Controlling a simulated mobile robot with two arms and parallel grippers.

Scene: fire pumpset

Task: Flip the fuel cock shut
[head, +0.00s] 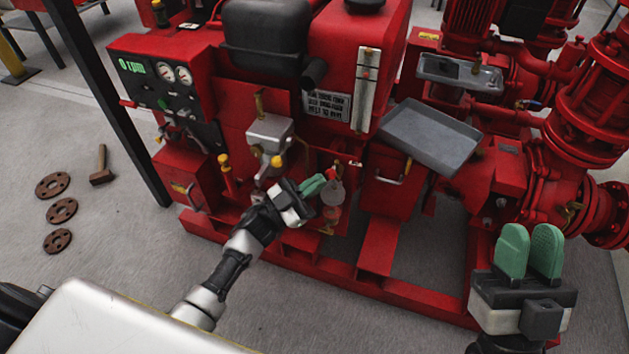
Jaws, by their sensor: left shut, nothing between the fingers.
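A small grey fuel fitting with a round body and a clear reddish bowl (332,200) is on the front of the red pumpset, below the tank. A small red lever (355,164) shows at its upper right; it looks like the fuel cock's handle, but its exact position is too small to tell. My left gripper (318,184) is shut and empty, its green fingertips just left of the fitting. I cannot tell whether they touch it. My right gripper (529,250) is open and empty at the lower right, well away from the fitting.
A control panel (160,80) reading 0 rpm is at the left. A grey tray (430,136) lies tilted to the right of the fitting. Red pipework (590,110) stands at the far right. Flanges (62,210) and a hammer (102,166) lie on the floor.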

